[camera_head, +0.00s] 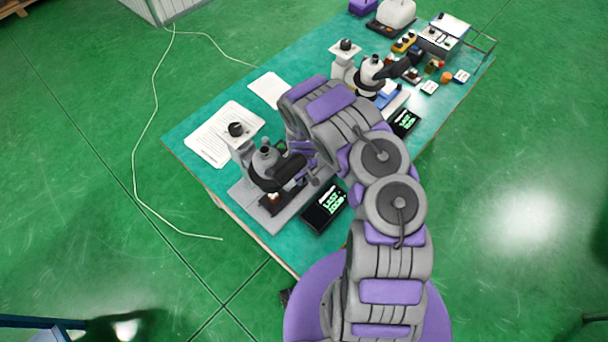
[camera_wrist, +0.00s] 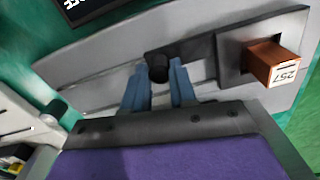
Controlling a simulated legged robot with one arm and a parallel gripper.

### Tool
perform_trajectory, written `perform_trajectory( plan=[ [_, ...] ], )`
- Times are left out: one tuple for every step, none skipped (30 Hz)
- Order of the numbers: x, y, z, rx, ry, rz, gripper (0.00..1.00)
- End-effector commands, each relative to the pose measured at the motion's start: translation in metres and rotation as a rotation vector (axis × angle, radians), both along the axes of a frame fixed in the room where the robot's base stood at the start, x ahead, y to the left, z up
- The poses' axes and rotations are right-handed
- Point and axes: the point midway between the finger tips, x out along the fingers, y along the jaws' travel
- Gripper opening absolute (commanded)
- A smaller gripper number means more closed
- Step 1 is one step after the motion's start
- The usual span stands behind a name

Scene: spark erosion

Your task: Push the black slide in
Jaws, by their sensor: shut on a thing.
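A black slide (camera_wrist: 228,66) shows in the wrist view as a dark flat plate on a grey machine base (camera_wrist: 100,75). A copper-coloured block marked "257" (camera_wrist: 272,63) sits on the plate. A black knob (camera_wrist: 158,66) stands to the left of the plate, joined to it by a dark bar. My gripper (camera_wrist: 159,76) has its two blue-grey fingers on either side of this knob, shut on it. In the head view the near machine (camera_head: 262,170) stands at the table's left end with the small block (camera_head: 272,198) at its foot. My arm partly hides the gripper there.
A black display with green text (camera_head: 325,207) lies right of the near machine. White sheets (camera_head: 225,132) lie behind it. A second similar machine (camera_head: 368,75) and several small items stand farther along the green table (camera_head: 190,160). A cable (camera_head: 150,120) runs across the floor.

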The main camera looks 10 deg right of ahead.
Motion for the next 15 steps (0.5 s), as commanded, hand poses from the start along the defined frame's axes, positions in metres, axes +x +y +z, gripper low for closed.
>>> perform_trajectory(
  plan=[
    [-0.0009,0.001,-0.0006,0.0,0.002,0.002,0.0],
    [-0.0009,0.0012,-0.0005,0.0,0.002,0.002,0.0],
    [-0.001,0.0015,-0.0005,0.0,0.002,0.002,0.0],
    [-0.0011,0.0016,-0.0006,0.0,0.003,0.002,0.0],
    [-0.0011,0.0018,-0.0006,0.0,0.003,0.002,0.27],
    [-0.0012,0.002,-0.0006,0.0,0.003,0.002,0.31],
    [-0.0012,0.002,-0.0006,-0.001,0.003,0.002,0.34],
    [-0.0012,0.002,-0.0006,-0.001,0.003,0.002,0.37],
    [-0.0011,0.0018,-0.0006,-0.001,0.003,0.002,0.4],
    [-0.001,0.0016,-0.0006,-0.001,0.003,0.002,0.43],
    [-0.0009,0.0013,-0.0006,-0.001,0.003,0.002,0.46],
    [-0.0008,0.0008,-0.0007,0.0,0.003,0.002,0.5],
    [-0.0007,0.0005,-0.0007,0.0,0.003,0.002,0.52],
    [-0.0005,0.0002,-0.0007,0.0,0.002,0.001,0.52],
    [-0.0005,0.0,-0.0007,0.0,0.002,0.001,0.52]
  ],
)
